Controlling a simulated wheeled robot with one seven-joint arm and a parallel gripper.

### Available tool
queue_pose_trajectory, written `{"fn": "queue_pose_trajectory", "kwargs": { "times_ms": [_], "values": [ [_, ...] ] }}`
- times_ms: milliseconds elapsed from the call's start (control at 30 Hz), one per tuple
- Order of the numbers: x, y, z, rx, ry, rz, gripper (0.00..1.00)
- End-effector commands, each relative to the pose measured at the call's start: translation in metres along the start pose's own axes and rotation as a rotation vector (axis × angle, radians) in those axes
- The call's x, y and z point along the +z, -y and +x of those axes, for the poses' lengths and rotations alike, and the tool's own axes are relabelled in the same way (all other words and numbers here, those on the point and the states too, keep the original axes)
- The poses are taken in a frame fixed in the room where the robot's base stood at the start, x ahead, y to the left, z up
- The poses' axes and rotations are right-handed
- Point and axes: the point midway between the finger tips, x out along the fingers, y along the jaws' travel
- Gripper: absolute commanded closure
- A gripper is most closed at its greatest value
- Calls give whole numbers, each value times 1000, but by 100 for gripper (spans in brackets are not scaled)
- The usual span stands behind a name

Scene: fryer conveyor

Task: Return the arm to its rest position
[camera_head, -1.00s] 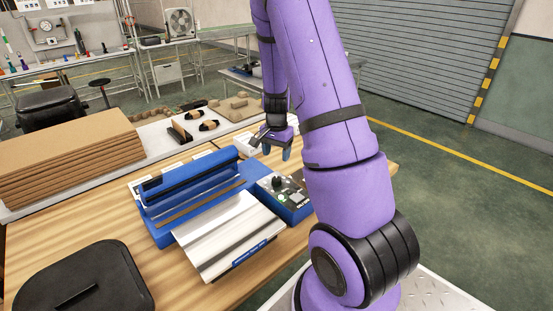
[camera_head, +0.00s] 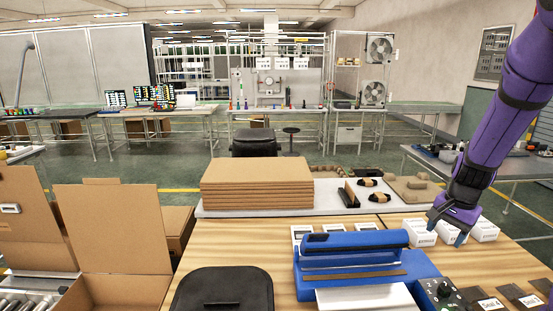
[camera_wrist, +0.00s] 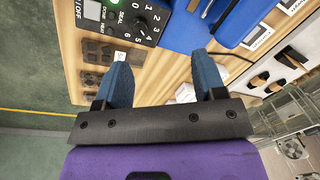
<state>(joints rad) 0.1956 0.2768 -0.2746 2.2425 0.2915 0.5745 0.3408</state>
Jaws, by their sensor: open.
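My purple arm (camera_head: 510,100) comes down from the upper right in the head view. My gripper (camera_head: 449,227) hangs over the right part of the wooden table, close to several small white boxes. In the wrist view my gripper (camera_wrist: 163,80) shows two blue fingers spread apart with nothing between them. Beyond the fingertips lie the table top, the dark dial panel (camera_wrist: 125,18) of the blue sealer and part of its blue body. Whether the gripper touches a white box cannot be told from the head view.
The blue sealer (camera_head: 350,252) stands on the wooden table (camera_head: 510,262). White boxes (camera_head: 420,234) sit near my gripper. A cardboard stack (camera_head: 257,184), a black case (camera_head: 222,290) and an open carton (camera_head: 115,230) are to the left. Dark labelled pieces (camera_head: 487,302) lie front right.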

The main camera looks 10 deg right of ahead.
Motion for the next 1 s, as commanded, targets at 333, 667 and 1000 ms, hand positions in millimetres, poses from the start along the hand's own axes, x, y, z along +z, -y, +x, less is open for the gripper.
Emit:
{"fn": "queue_pose_trajectory", "kwargs": {
  "times_ms": [333,667,1000],
  "values": [
    [79,17,-98,-105,-49,-311,36],
    [156,0,-168,-158,-132,-603,36],
    [228,-41,-214,-170,-258,-883,36]
  ]
}}
